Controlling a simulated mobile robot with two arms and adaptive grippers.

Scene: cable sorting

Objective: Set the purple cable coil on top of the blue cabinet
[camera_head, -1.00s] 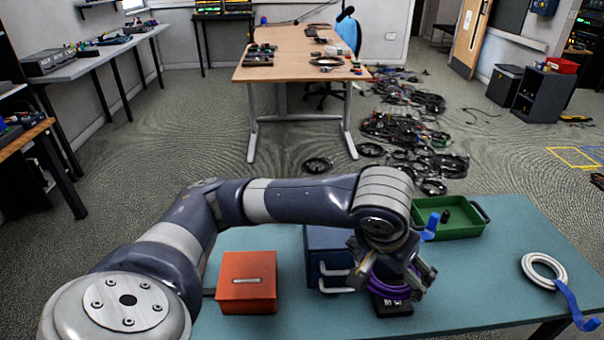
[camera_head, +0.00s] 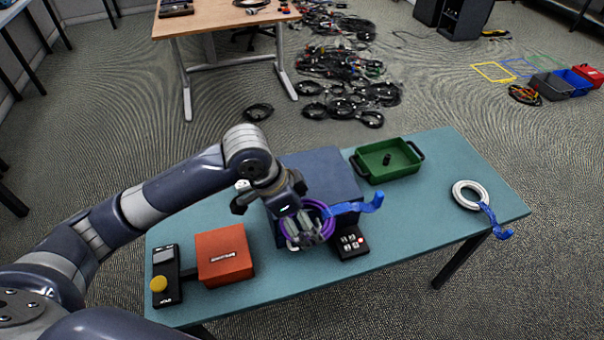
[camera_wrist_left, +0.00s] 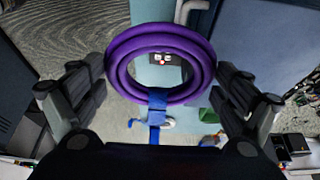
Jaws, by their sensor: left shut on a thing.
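The purple cable coil (camera_head: 329,215) has a blue strap (camera_head: 360,206) trailing to the right. My left gripper (camera_head: 310,228) is shut on it; in the left wrist view the coil (camera_wrist_left: 160,98) sits between the fingers, which are on its left and right sides. The blue cabinet (camera_head: 325,165) stands on the teal table, its top bare where it shows. In the head view, the coil overlaps the cabinet's front, part of which is hidden behind the coil and gripper. The height gap between coil and cabinet top is hard to tell. My right gripper is not in view.
On the teal table (camera_head: 410,240) are an orange box (camera_head: 224,255) and a black device with a yellow knob (camera_head: 163,275) to the left, a black keypad (camera_head: 350,243) beside the cabinet, a green tray (camera_head: 387,160) behind right, and a white coil (camera_head: 468,194) at far right.

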